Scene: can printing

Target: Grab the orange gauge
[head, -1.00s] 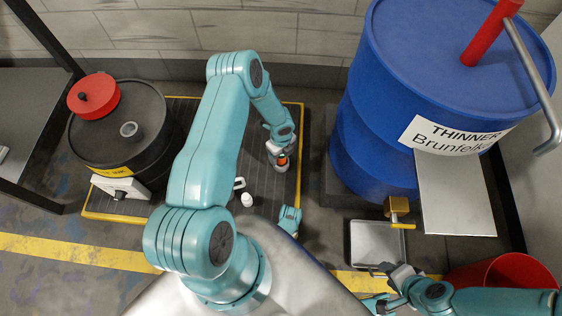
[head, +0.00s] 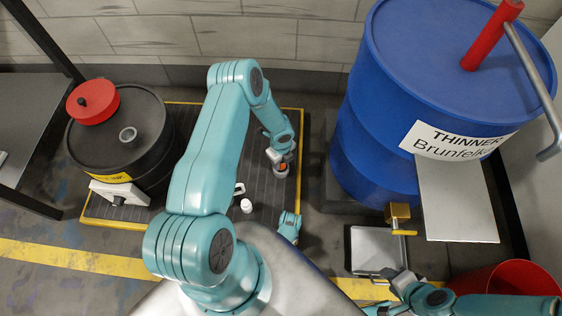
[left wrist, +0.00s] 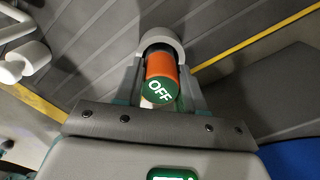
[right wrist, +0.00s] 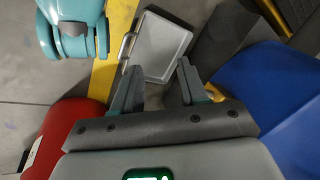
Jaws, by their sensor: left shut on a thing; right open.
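The orange gauge (left wrist: 158,80) is a short orange cylinder with a green end marked OFF and a grey rounded part (left wrist: 162,38) beyond it. In the left wrist view it sits between the fingers of my left gripper (left wrist: 162,92), which is shut on it. My right gripper (right wrist: 158,72) is open and empty, near the grey metal tray (right wrist: 157,45).
White small fittings (left wrist: 22,48) lie on the platform near the gauge. A black drum (head: 125,130) with a red container (head: 93,102) stands left. A large blue thinner drum (head: 385,120) stands right, its tap above the tray. A red bucket (head: 515,280) is at lower right.

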